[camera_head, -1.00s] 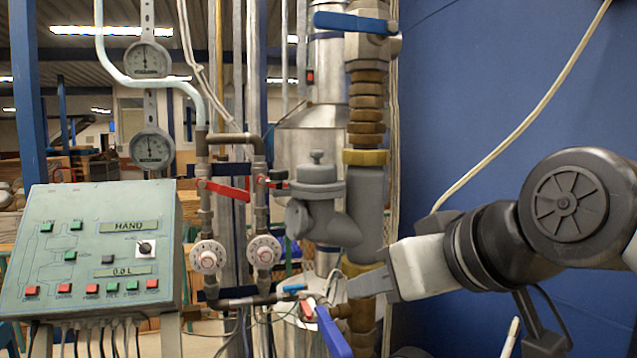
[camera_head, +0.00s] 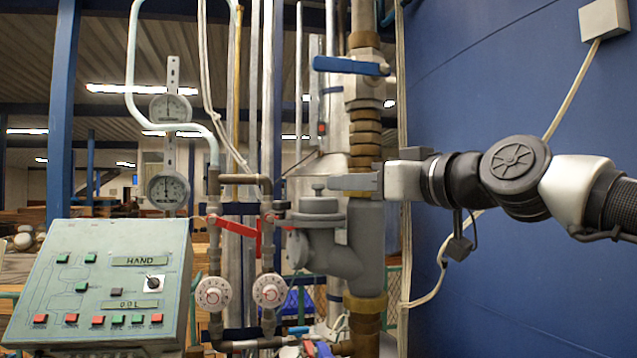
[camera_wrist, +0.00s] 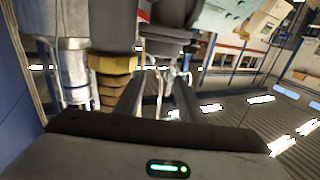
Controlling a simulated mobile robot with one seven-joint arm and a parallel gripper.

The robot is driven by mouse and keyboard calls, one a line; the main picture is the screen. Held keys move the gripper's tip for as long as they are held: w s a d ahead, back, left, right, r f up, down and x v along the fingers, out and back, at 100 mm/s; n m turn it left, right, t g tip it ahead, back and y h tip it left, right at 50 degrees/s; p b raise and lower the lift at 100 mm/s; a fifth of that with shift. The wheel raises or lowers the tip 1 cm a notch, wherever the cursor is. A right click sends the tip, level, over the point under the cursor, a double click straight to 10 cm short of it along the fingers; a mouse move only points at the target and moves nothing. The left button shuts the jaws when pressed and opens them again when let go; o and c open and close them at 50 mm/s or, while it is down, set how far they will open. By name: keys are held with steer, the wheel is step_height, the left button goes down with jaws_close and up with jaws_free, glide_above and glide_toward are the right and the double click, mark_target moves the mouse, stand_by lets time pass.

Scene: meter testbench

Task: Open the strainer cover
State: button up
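The grey strainer (camera_head: 345,258) sits on the vertical pipe, and its round cover (camera_head: 319,206) with a small knob on top (camera_head: 319,188) looks closed. My gripper (camera_head: 334,182) points left from the right side, level with the knob and just right of it in the picture. I cannot tell its depth relative to the cover. In the wrist view, the two fingers (camera_wrist: 157,90) stand apart with nothing between them. Grey strainer parts (camera_wrist: 165,35) show beyond the fingertips at the top of that view.
A blue-handled valve (camera_head: 350,66) is above my gripper on the brass-fitted pipe. Red-handled valves (camera_head: 235,232) and two white dials (camera_head: 212,293) stand left of the strainer. A green control panel (camera_head: 100,280) is at lower left. A blue wall (camera_head: 520,90) lies behind my arm.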

mark_target(318, 201)
steer(key=p+x, duration=0.1)
steer(key=x, duration=0.9)
steer(key=shift+w, duration=0.15)
jaws_close()
